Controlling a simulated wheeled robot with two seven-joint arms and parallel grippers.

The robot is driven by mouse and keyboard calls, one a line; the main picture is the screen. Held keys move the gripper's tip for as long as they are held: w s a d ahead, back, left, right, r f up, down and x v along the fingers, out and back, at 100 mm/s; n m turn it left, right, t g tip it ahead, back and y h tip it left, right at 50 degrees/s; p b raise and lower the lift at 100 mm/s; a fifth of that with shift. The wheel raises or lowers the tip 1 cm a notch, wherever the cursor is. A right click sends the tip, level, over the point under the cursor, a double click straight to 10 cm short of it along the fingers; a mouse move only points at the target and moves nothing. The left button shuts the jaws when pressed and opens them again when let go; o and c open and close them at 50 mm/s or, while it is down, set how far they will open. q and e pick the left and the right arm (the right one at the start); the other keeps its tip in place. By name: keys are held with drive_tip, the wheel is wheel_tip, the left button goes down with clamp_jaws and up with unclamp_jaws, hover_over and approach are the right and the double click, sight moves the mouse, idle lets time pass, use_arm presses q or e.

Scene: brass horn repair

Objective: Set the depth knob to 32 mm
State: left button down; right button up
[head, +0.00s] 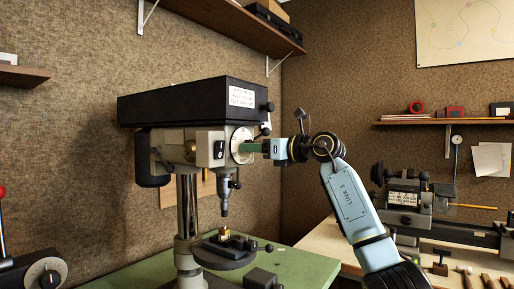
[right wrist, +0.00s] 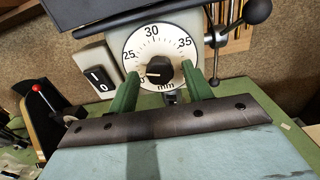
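The depth knob (right wrist: 158,70) is a small black knob in the middle of a round white dial (right wrist: 152,38) marked 25, 30, 35 and mm. A pale mark on the knob appears to point to the lower left, below 25; the exact reading is too small to tell. The dial (head: 241,140) also shows on the front of the drill press head. My right gripper (right wrist: 164,80) is open, with one green finger on each side of the knob and gaps between. In the head view, the right gripper (head: 252,148) is at the dial. My left gripper is out of view.
An I/O switch (right wrist: 97,79) sits left of the dial, and a ball-ended lever (right wrist: 243,22) is to its right. A lathe (head: 430,215) stands at right.

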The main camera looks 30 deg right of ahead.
drive_tip(key=c, duration=0.9)
drive_tip(key=shift+o, duration=0.2)
drive_tip(key=m+p, duration=0.3)
drive_tip(key=m, duration=0.1)
drive_tip(key=shift+r, duration=0.15)
drive_tip(key=m+p, duration=0.4)
drive_tip(key=m, duration=0.1)
drive_tip(key=shift+m+p, duration=0.3)
drive_tip(key=shift+m, duration=0.1)
drive_tip(key=shift+m+p, duration=4.6)
drive_tip(key=shift+p, duration=1)
